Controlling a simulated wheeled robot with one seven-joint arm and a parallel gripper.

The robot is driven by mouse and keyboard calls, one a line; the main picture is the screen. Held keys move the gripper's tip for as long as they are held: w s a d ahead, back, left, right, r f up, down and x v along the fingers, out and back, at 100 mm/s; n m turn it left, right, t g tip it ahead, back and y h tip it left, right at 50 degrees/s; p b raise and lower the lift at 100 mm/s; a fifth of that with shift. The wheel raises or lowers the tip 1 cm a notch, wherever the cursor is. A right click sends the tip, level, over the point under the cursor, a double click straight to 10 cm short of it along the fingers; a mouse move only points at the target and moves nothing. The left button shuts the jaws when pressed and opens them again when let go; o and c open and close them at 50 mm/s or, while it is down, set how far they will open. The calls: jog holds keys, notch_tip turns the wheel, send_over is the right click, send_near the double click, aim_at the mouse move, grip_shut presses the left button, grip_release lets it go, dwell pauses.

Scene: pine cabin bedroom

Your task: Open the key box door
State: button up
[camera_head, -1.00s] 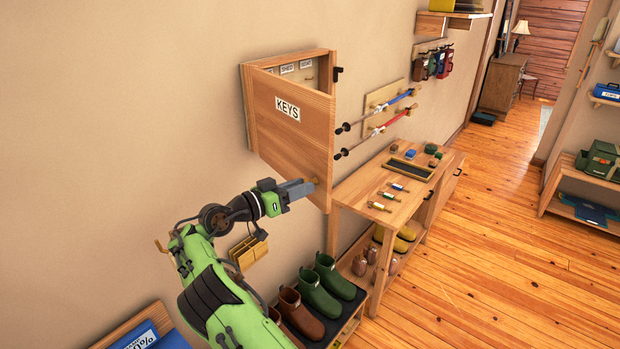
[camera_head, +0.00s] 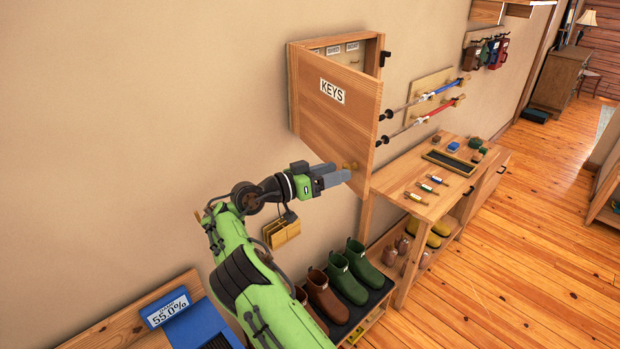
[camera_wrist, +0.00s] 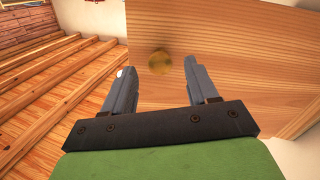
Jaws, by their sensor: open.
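The key box (camera_head: 384,52) is a wooden wall cabinet with labelled rows inside. Its door (camera_head: 335,118), marked KEYS, stands partly open, swung out from the wall with its hinge side on the left. A small round brass knob (camera_head: 352,166) is on the door's lower free corner. My gripper (camera_head: 340,176) is just in front of the knob, jaws apart. In the wrist view the knob (camera_wrist: 159,63) shows between and just beyond the open fingertips (camera_wrist: 157,68), not gripped. Whether a finger touches it I cannot tell.
A wooden bench (camera_head: 398,183) with small tools and a dark tray (camera_head: 450,162) stands right of the door. Boots (camera_head: 347,282) sit on a low rack below. Two poles hang on a wall board (camera_head: 428,86). A yellow wall holder (camera_head: 282,232) is under my arm.

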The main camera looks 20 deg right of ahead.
jog(key=s+a+p, duration=0.1)
jog(key=a, duration=1.3)
jog(key=shift+s+p, duration=0.15)
jog(key=shift+p, duration=0.25)
jog(key=s+d+f+n+g+y+b, duration=0.1)
jog(key=s+d+g+y+b, duration=0.1)
jog(key=s+d+y, duration=0.6)
jog(key=s+d+f+g+y+b, duration=0.15)
jog(key=s+d, duration=0.35)
jog(key=d, duration=0.6)
jog(key=s+a+f+n+t+y+b, duration=0.2)
jog(key=s+a+n, duration=0.4)
jog(key=s+a, duration=0.3)
jog(key=s+a+f+n+t+y+b, duration=0.3)
jog(key=s+a+n+t+y, duration=0.2)
jog(key=s+a, duration=0.4)
jog(key=s+n+y, duration=0.1)
jog(key=s+n, duration=0.1)
jog(key=s, duration=0.1)
jog(key=shift+a, duration=0.4)
